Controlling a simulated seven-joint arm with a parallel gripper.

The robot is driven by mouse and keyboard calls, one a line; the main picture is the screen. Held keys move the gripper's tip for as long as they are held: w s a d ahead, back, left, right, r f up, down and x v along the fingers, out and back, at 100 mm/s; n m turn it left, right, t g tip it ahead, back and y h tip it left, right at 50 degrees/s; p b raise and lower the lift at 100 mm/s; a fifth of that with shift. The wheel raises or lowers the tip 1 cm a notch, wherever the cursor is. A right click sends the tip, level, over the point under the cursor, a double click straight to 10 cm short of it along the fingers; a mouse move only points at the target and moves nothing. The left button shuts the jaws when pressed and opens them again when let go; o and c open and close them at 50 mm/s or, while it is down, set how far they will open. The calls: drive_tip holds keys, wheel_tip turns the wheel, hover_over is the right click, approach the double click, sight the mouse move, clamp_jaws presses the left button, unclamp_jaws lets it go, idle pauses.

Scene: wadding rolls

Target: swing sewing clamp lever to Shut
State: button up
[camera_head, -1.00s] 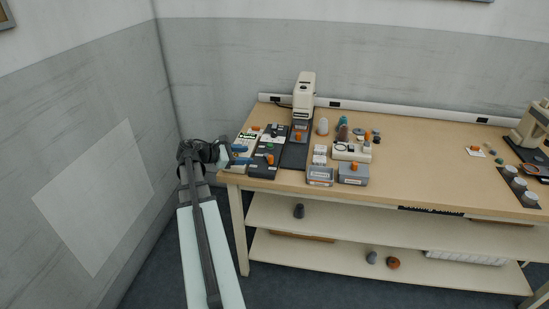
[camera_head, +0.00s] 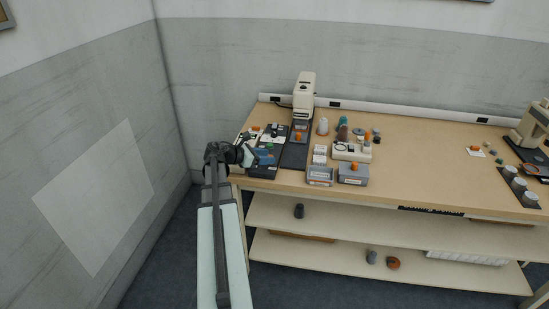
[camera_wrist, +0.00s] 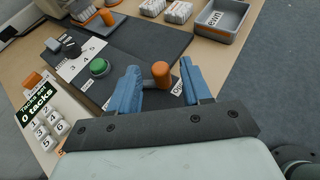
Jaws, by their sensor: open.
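The clamp lever shows in the wrist view as an orange rounded knob (camera_wrist: 161,72) on a dark panel (camera_wrist: 136,40). My gripper (camera_wrist: 160,66) has its two blue fingers apart, one on each side of the knob. A gap shows between the knob and each finger, so it is not gripped. Small white labels lie beside the knob, partly hidden by the fingers, and I cannot read them fully. In the head view my gripper (camera_head: 264,154) is over the front of the dark panel (camera_head: 263,172), and the knob is hard to make out there.
A green button (camera_wrist: 99,67) sits left of the knob. A keypad unit (camera_wrist: 45,118) reading "0 tacks" is farther left. The sewing machine (camera_head: 304,95) stands behind. Grey bins (camera_head: 320,177) are to the right. The bench's middle (camera_head: 425,155) is clear.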

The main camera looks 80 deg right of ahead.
drive_tip(key=shift+x, duration=2.3)
clamp_jaws()
